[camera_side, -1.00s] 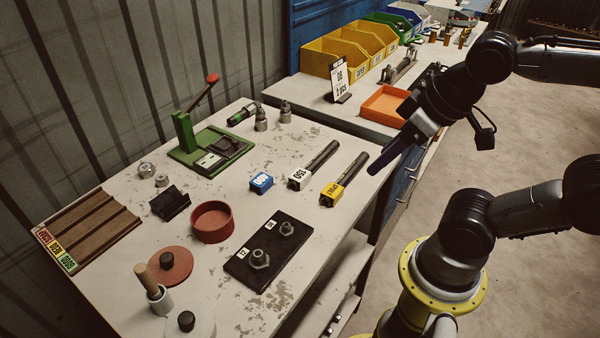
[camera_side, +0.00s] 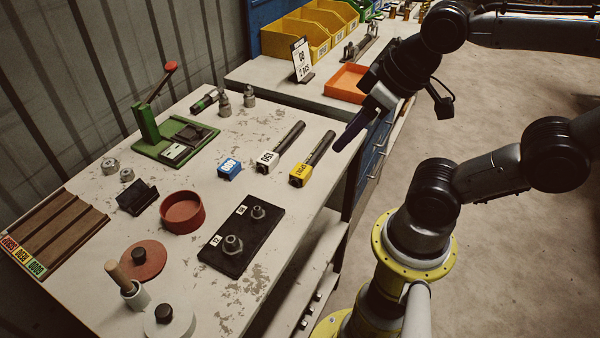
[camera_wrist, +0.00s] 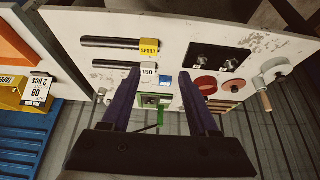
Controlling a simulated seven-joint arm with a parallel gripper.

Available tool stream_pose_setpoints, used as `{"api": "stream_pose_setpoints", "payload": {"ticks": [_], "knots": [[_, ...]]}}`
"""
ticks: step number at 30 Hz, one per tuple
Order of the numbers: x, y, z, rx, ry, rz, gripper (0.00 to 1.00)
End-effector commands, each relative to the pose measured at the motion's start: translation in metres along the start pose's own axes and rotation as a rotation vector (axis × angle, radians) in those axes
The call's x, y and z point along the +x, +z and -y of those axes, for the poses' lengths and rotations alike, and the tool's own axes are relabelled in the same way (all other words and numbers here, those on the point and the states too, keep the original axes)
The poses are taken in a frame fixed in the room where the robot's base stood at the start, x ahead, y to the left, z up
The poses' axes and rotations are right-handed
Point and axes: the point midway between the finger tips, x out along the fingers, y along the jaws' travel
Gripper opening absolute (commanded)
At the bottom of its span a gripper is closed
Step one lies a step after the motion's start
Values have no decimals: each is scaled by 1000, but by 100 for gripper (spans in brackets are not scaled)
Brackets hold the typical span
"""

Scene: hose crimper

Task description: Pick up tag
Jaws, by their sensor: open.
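Several tag-like blocks lie on the bench. A small blue block with a white label (camera_side: 229,168) lies alone. A white block marked 150 (camera_side: 267,162) and a yellow block (camera_side: 300,175) each sit at the near end of a dark rod. My gripper (camera_side: 343,142) hangs in the air right of the yellow block, apart from it, empty. In the wrist view, my open fingers (camera_wrist: 160,78) frame the white block (camera_wrist: 148,71) and the blue block (camera_wrist: 165,79) in the distance. The yellow block (camera_wrist: 149,45) shows above them. I cannot tell which one is the tag.
A green lever press (camera_side: 148,120), a red ring (camera_side: 182,212) and a black plate with two fittings (camera_side: 222,258) stand on the bench. A brown slotted rack (camera_side: 55,235) has coloured labels. An orange tray (camera_side: 347,83) and a sign card (camera_side: 301,60) are on the farther bench.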

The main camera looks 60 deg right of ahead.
Motion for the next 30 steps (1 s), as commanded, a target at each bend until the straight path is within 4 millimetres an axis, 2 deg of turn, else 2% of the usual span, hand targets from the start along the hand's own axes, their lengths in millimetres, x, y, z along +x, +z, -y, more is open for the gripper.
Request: {"api": "stream_pose_setpoints", "payload": {"ticks": [2,5,14,17,20,23,30], "knots": [[0,0,0,0,0,0,62],[0,0,0,0,0,0,80],[0,0,0,7,0,0,80],[0,1,0,67,0,5,80],[-4,0,0,213,1,13,80],[-9,-9,0,431,9,35,80],[-4,-45,-8,1030,109,166,80]]}}
